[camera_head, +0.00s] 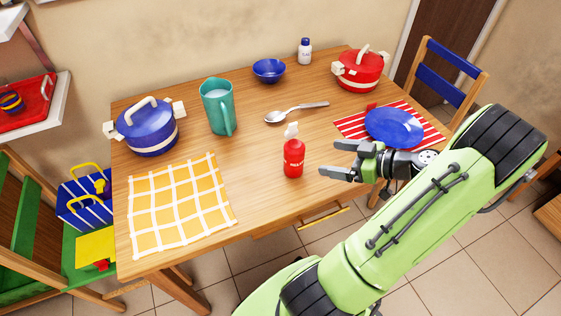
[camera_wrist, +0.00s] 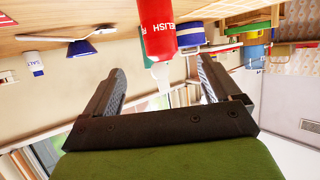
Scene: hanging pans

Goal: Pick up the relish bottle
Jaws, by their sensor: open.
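The relish bottle (camera_head: 293,156) is red with a pale nozzle and white lettering. It stands upright near the front edge of the wooden table (camera_head: 262,205). In the wrist view my gripper (camera_wrist: 160,88) shows both fingers spread apart. The bottle appears apart from the fingers.
A spoon (camera_head: 290,115) lies behind the bottle, and a teal pitcher (camera_head: 217,108) stands behind left. A blue plate (camera_head: 394,127) on a striped napkin (camera_head: 352,128) lies near my gripper. A yellow checked cloth (camera_head: 180,205), blue pot (camera_head: 147,130), red pot (camera_head: 359,72), blue bowl (camera_head: 269,70) and salt bottle (camera_head: 304,51) are farther away.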

